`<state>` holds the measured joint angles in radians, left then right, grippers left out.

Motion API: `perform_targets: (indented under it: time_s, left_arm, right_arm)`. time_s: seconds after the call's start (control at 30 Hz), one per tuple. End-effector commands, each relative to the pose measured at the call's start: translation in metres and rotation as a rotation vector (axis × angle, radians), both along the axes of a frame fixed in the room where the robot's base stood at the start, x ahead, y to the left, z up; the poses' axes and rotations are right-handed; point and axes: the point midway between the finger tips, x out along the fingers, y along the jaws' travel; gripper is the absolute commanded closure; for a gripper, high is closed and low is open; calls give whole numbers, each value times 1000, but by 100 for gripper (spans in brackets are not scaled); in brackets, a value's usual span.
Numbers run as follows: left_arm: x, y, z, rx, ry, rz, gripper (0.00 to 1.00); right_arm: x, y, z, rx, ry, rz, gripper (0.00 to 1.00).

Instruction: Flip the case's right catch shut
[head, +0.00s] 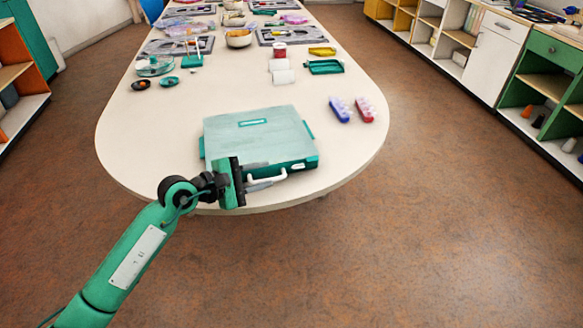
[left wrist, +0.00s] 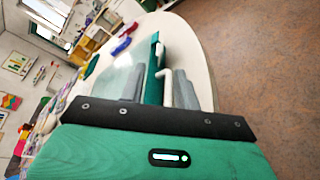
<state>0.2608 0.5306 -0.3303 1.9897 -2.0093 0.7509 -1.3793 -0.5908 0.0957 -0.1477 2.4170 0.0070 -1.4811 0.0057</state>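The closed teal case (head: 255,135) lies flat near the front end of the table, its white handle (head: 272,178) at the front edge. A small pale catch (head: 298,167) shows on the front right of the case; its exact position is too small to tell. My left gripper (head: 262,183) is at the front of the case, by the handle and left of that catch. In the left wrist view its two grey fingers (left wrist: 158,88) stand apart, with the case's teal edge (left wrist: 153,70) and white handle (left wrist: 165,75) showing between them. The front left of the case is hidden behind the gripper. My right gripper is out of view.
A blue bead box (head: 340,109) and a red one (head: 365,109) lie right of the case. White rolls (head: 283,77), a teal tray (head: 324,67) and bowls stand farther back.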

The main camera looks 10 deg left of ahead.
Motion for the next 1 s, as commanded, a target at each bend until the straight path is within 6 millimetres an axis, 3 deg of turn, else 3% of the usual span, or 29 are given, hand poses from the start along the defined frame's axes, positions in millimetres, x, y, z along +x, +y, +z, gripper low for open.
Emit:
perform_targets:
  time_s: [0.2, 0.5, 0.93, 1.0]
  left_arm:
    - [26, -33, -9, -4, 1, -2, 68]
    - [52, -63, -20, -3, 2, -1, 68]
    - [57, -69, -22, -1, 1, -1, 68]
    - [57, -69, -22, -1, 1, -1, 80]
  right_arm:
    - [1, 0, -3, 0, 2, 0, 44]
    - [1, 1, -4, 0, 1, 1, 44]
    - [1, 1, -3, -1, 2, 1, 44]
    - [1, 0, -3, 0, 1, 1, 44]
